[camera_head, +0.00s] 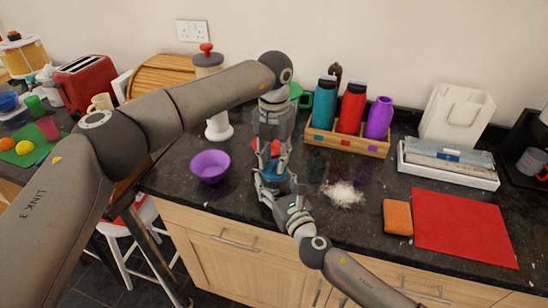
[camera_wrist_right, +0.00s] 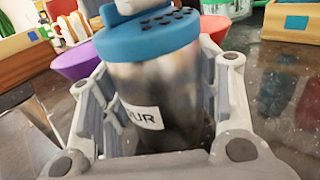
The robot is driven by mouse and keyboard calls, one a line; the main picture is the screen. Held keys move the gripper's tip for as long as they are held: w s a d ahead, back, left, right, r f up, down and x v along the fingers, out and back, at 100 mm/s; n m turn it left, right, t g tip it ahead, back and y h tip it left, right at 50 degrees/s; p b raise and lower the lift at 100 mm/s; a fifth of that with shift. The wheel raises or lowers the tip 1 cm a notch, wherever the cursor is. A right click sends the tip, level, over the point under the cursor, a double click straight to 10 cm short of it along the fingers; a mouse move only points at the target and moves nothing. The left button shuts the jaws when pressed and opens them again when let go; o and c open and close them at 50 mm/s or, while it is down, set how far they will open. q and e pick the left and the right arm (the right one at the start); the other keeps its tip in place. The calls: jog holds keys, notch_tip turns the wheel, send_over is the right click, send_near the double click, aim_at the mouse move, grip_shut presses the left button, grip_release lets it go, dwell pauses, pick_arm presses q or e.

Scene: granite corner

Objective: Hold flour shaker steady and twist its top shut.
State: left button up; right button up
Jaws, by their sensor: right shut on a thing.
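The flour shaker (camera_wrist_right: 165,95) has a steel body, a white label ending in "UR" and a blue top (camera_wrist_right: 150,42) with holes. It stands upright over the dark counter; its base is hidden. My right gripper (camera_wrist_right: 158,75) is shut around the steel body, with one finger on each side. In the head view only some blue of the shaker (camera_head: 273,184) shows between the grippers. My left gripper (camera_head: 271,166) points down from above, right over the top.
A purple bowl (camera_head: 210,166) stands left of the grippers, and spilled flour (camera_head: 342,194) lies to their right. A bottle rack (camera_head: 345,142) is behind. An orange sponge (camera_head: 397,217) and red mat (camera_head: 463,228) lie at the right. The counter's front edge is close.

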pick_arm(q)
jog(key=shift+f, duration=0.2)
grip_shut()
dwell(0.4)
jog(key=n, duration=0.6)
jog(key=shift+w+n, duration=0.1)
jog(key=shift+n, duration=0.2)
jog(key=n, duration=0.5)
pick_arm(e)
jog(key=shift+f, duration=0.1)
pick_arm(q)
jog(key=n, duration=0.6)
jog(key=shift+n, duration=0.3)
